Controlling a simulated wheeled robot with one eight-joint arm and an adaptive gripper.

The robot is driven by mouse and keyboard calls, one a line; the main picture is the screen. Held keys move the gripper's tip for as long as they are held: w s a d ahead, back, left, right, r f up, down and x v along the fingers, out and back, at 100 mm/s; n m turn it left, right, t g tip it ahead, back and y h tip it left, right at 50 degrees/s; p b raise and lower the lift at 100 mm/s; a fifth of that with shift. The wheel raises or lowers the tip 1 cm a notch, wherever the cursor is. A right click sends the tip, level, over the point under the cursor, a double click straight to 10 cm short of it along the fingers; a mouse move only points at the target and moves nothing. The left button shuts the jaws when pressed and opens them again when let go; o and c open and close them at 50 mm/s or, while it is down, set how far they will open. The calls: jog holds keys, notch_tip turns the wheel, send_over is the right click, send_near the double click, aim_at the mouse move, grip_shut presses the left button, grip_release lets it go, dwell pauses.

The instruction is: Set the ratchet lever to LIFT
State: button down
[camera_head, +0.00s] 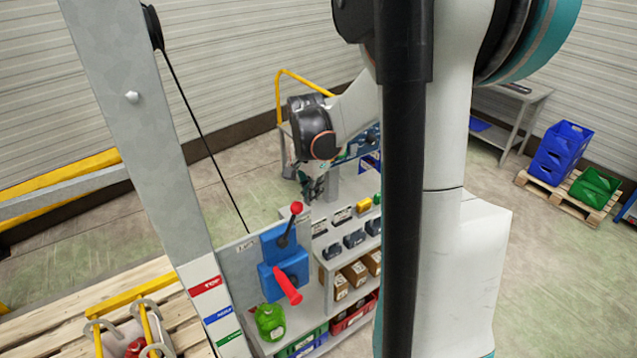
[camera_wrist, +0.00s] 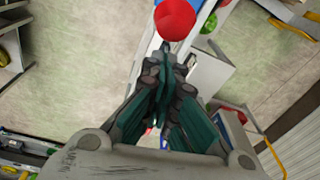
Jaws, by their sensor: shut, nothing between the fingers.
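A blue ratchet unit (camera_head: 272,277) is fixed to a grey plate (camera_head: 240,262) beside the post. A short black lever with a red ball knob (camera_head: 296,208) rises from its upper part, tilted up and right. A thicker red handle (camera_head: 288,288) sticks out lower down. Any LIFT marking is too small to read. My gripper (camera_head: 314,190) is shut and empty, a little above and beyond the knob in the head view. In the wrist view a red knob (camera_wrist: 175,18) shows just ahead of my closed fingertips (camera_wrist: 166,50); I cannot tell whether they touch.
A grey post (camera_head: 150,150) with a black cable stands left of the unit. A shelf (camera_head: 330,265) with boxes and bins is close on the right. A green canister (camera_head: 270,322) sits below the unit. A wooden pallet (camera_head: 70,312) lies at lower left.

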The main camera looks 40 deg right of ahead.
jog(key=shift+a+r, duration=0.15)
jog(key=shift+a, duration=0.5)
jog(key=shift+a, duration=0.1)
jog(key=w+a+r+h+b, duration=0.1)
jog(key=a+r+h+b, duration=0.2)
jog(key=a, duration=0.8)
jog(key=shift+w+g+h+b, duration=0.25)
jog(key=shift+g+h+b, duration=0.1)
jog(key=shift+h, duration=0.45)
jog(key=shift+a, duration=0.15)
notch_tip(320, 180, up, 10)
dwell(0.5)
